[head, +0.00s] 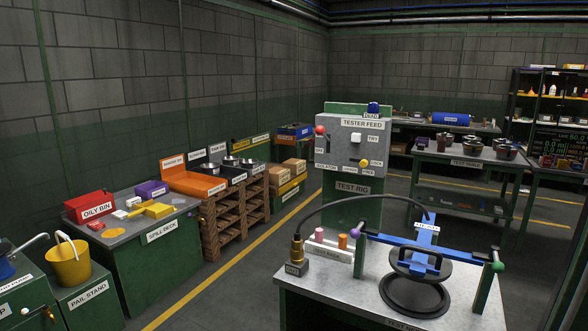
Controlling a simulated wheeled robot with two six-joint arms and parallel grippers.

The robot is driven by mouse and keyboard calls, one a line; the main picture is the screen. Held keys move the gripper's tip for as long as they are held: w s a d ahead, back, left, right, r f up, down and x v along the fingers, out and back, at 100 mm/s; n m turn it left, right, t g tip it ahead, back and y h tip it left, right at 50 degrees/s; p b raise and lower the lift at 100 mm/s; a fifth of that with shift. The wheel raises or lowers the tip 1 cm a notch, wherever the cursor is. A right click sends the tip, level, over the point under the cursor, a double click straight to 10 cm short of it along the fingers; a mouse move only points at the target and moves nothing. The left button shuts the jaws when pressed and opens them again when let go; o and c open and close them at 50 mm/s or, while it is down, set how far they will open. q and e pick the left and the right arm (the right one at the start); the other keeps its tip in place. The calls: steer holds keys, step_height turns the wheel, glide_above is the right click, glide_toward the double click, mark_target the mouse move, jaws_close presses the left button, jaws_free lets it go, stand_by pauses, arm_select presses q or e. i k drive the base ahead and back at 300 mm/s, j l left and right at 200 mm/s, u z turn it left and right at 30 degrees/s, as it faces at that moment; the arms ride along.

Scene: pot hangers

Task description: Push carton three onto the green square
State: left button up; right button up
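Two brown cartons show in the head view, side by side on a stack behind the wooden pallets: a nearer carton (280,175) and a farther carton (295,166). Their markings are too small to read, so I cannot tell which, if either, is carton three. I cannot make out a green square on any surface. Neither of my grippers is in view.
A wooden pallet stack (222,226) stands left of the cartons. The tester feed cabinet (352,150) stands to their right. A yellow floor line (240,262) runs past the pallets. A metal-topped bench (340,290) fills the near right. A spill deck (160,237) stands left.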

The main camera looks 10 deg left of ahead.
mark_target(296, 167)
steer(key=i+j+u, duration=0.55)
steer(key=u, duration=0.3)
steer(key=i+u, duration=0.85)
steer(key=i+z, duration=0.15)
steer(key=i, duration=0.35)
steer(key=i+j+z, duration=0.1)
steer(key=i, duration=0.35)
steer(key=i+j+z, duration=0.15)
steer(key=i, duration=0.3)
steer(key=i+l+z, duration=0.2)
steer(key=i+z, duration=0.2)
steer(key=i+l+z, duration=0.1)
steer(key=i+z, duration=0.2)
steer(key=z, duration=0.15)
steer(key=i+z, duration=0.4)
steer(key=i+j+z, duration=0.2)
steer(key=z, duration=0.2)
steer(key=i+z, duration=0.2)
steer(key=i, duration=3.2)
steer(key=i+u, duration=0.15)
steer(key=i, duration=0.7)
steer(key=i+l+u, duration=0.1)
steer(key=i, duration=0.7)
steer(key=i+l+u, duration=0.3)
steer(key=i+u, duration=0.2)
steer(key=i+l+u, duration=0.95)
steer(key=l, duration=0.2)
steer(key=k+j, duration=0.05)
